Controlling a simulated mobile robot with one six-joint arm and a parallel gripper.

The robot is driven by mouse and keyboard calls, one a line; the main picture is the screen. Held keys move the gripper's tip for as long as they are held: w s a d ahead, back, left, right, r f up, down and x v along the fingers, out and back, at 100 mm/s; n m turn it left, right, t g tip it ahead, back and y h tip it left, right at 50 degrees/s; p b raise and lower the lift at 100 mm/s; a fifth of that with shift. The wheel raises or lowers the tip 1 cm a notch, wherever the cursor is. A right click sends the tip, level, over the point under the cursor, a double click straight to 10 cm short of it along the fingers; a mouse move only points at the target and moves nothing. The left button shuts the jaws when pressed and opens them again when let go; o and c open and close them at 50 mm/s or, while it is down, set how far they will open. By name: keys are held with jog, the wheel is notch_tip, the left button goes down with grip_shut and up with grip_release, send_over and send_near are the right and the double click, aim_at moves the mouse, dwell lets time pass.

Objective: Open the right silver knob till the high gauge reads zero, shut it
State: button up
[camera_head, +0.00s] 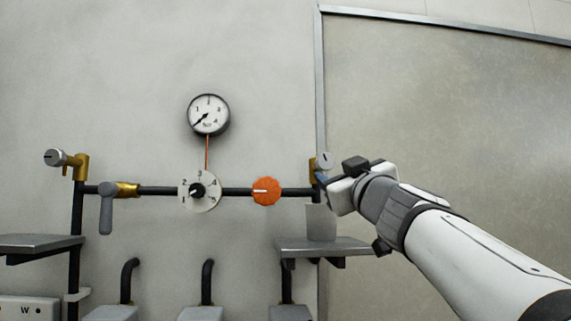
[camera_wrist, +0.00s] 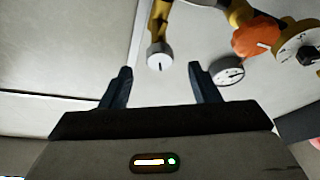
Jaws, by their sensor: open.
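The right silver knob (camera_head: 325,160) sits on a brass valve at the right end of the black pipe. In the wrist view this knob (camera_wrist: 159,56) shows its round face with a dark line, beyond and between my fingertips. My gripper (camera_wrist: 161,67) is open and empty, its two dark fingers apart on either side of the knob; I see no contact. In the head view my gripper (camera_head: 322,181) is just below the knob, partly hidden by my wrist. The high gauge (camera_head: 208,115) has its needle pointing lower left, seemingly near the scale's low end.
A left silver knob (camera_head: 55,157), a grey lever (camera_head: 106,209), a numbered dial (camera_head: 200,205) and an orange knob (camera_head: 266,191) line the pipework. A grey shelf (camera_head: 315,245) juts out below my gripper. A metal-framed panel (camera_head: 450,120) covers the right.

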aim_at(327, 164)
jog(key=shift+w+a+r, duration=0.1)
jog(key=shift+a+r, duration=0.1)
jog(key=shift+r, duration=0.2)
jog(key=x, duration=0.4)
jog(key=p+x, duration=0.1)
jog(key=x, duration=0.1)
jog(key=shift+w+d+f, duration=0.1)
jog(key=shift+d+f, duration=0.05)
jog(key=shift+f, duration=0.15)
jog(key=shift+w+r, duration=0.25)
jog(key=shift+r, duration=0.05)
jog(key=shift+w, duration=0.2)
jog(key=shift+c, duration=0.3)
jog(key=shift+s, duration=0.15)
jog(key=shift+c, duration=0.7)
jog(key=c, duration=0.7)
